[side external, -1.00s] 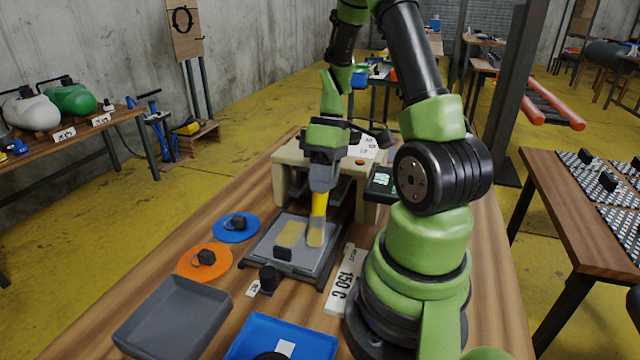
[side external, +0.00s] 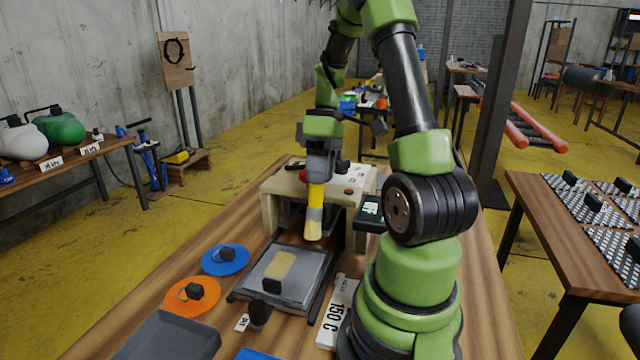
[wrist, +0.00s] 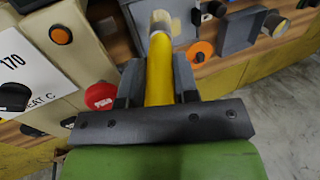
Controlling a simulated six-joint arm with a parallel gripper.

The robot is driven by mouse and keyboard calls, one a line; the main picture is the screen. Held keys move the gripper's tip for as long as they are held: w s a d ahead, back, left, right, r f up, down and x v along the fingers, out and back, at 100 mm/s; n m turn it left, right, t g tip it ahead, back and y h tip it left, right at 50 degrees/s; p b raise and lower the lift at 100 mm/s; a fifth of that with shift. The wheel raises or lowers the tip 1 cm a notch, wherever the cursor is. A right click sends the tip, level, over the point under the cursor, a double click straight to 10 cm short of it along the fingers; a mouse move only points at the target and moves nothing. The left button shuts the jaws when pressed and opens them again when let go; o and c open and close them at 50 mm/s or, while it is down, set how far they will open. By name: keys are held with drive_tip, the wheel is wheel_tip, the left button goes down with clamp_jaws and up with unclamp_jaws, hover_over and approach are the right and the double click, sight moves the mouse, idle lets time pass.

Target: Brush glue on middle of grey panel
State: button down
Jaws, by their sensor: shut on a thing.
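My gripper (side external: 317,180) is shut on the yellow handle of a brush (side external: 314,212). The brush hangs bristles down, above the far right part of the grey panel (side external: 305,268), and its tip looks apart from the panel. A pale yellowish patch of glue (side external: 280,265) lies on the panel's middle. The panel lies on a dark tray with a small black knob at its near edge. In the wrist view the brush (wrist: 158,75) shows between the fingers, pointing away, and part of the grey panel is behind it.
A beige press (side external: 272,200) with buttons stands just behind the panel. Blue (side external: 226,260) and orange (side external: 190,298) discs with black knobs lie to the left. A grey bin (side external: 165,340) is at the front. A "150 C" label (side external: 338,312) lies between the panel and my base.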

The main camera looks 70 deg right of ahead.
drive_tip(key=shift+r, duration=1.2)
drive_tip(key=w+a+f, duration=0.1)
drive_tip(key=w+a, duration=0.4)
drive_tip(key=a, duration=0.4)
drive_tip(key=w+a+f, duration=0.2)
drive_tip(key=w+a, duration=0.3)
drive_tip(key=a, duration=0.4)
drive_tip(key=shift+a, duration=0.15)
